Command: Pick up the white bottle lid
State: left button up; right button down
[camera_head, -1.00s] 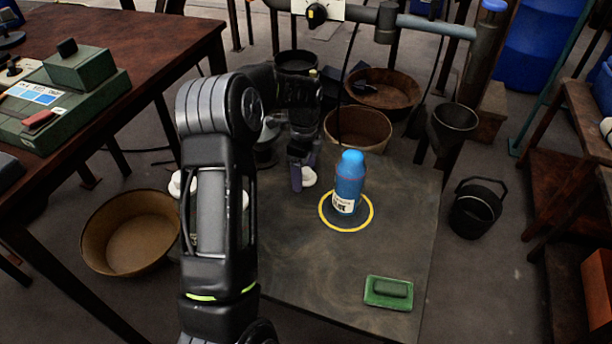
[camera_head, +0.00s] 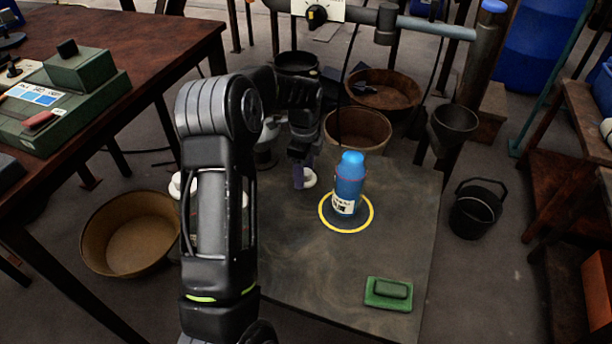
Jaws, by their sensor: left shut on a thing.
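The white bottle lid (camera_head: 309,178) shows at the fingertips of my left gripper (camera_head: 300,177), left of the blue bottle. My left gripper is shut on it, low over the dark table; whether the lid is clear of the surface I cannot tell. The fingers hide part of the lid. The blue bottle (camera_head: 349,184) stands upright inside a yellow ring (camera_head: 370,222) on the table (camera_head: 290,265). My right gripper is not in view.
A green soap dish (camera_head: 388,294) lies at the table's front right. Another white object (camera_head: 176,185) is partly hidden behind my left arm. Brown basins (camera_head: 358,130) stand behind the table and a tan one (camera_head: 130,232) at left.

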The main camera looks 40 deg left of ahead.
pick_arm(q)
jog(key=shift+c, duration=1)
